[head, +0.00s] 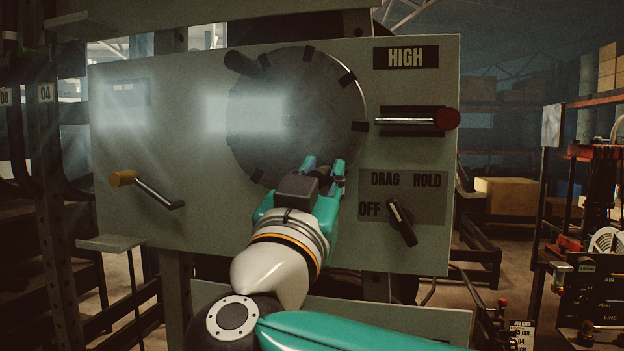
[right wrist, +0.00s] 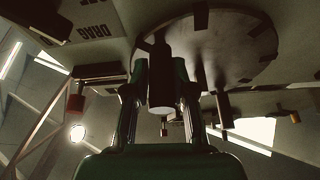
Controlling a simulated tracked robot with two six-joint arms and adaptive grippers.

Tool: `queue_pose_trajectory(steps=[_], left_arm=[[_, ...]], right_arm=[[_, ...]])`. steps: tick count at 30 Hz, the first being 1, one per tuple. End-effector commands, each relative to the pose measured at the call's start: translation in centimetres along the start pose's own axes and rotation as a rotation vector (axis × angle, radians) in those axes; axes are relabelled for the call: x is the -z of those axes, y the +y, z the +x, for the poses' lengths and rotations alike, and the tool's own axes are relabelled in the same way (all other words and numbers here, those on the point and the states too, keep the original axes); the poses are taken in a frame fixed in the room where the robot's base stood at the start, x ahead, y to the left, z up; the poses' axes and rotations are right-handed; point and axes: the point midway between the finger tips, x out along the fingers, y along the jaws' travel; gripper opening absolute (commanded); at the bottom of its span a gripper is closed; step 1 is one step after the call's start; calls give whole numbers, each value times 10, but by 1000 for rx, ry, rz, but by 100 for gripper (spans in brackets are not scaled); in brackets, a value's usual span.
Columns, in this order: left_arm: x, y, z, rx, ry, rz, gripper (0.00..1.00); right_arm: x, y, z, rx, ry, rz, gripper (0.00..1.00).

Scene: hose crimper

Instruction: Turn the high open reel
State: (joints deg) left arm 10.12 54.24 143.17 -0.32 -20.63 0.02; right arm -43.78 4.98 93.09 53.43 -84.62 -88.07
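The reel (head: 290,115) is a round grey disc with dark tabs along its rim, on a grey panel. One black handle peg (head: 241,64) sticks out at its upper left. A second dark peg (right wrist: 162,82) stands at its lower right rim. My right gripper (head: 326,168) is at that lower peg, one finger on each side. In the right wrist view the fingers (right wrist: 160,75) lean in and appear to touch the peg. The disc (right wrist: 225,45) shows beyond them. The left gripper is not in view.
Right of the reel are a HIGH label (head: 405,56), a red-knobbed bar (head: 447,119) and a DRAG HOLD/OFF switch (head: 401,222). A yellow-ended lever (head: 124,178) is at the panel's left. Racks with boxes (head: 508,197) and a hose cart (head: 595,270) stand at the right.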

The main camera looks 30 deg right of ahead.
Motion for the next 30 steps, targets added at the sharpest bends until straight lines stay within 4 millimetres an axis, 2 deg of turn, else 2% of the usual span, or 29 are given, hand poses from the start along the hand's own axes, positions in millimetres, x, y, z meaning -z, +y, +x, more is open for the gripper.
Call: queue_pose_trajectory(steps=[1,3,4,13,17,20,30], left_arm=[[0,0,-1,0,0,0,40],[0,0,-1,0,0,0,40],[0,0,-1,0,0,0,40],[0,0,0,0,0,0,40],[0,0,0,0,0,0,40],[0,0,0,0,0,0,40],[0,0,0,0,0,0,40]], right_arm=[[4,4,2,-10,4,8,33],[3,4,2,-9,3,6,45],[3,3,2,-8,2,5,47],[0,0,-1,-2,-1,0,47],[0,0,-9,1,-1,0,47],[0,-1,-22,3,-1,0,47],[0,-1,-89,2,1,1,47]])
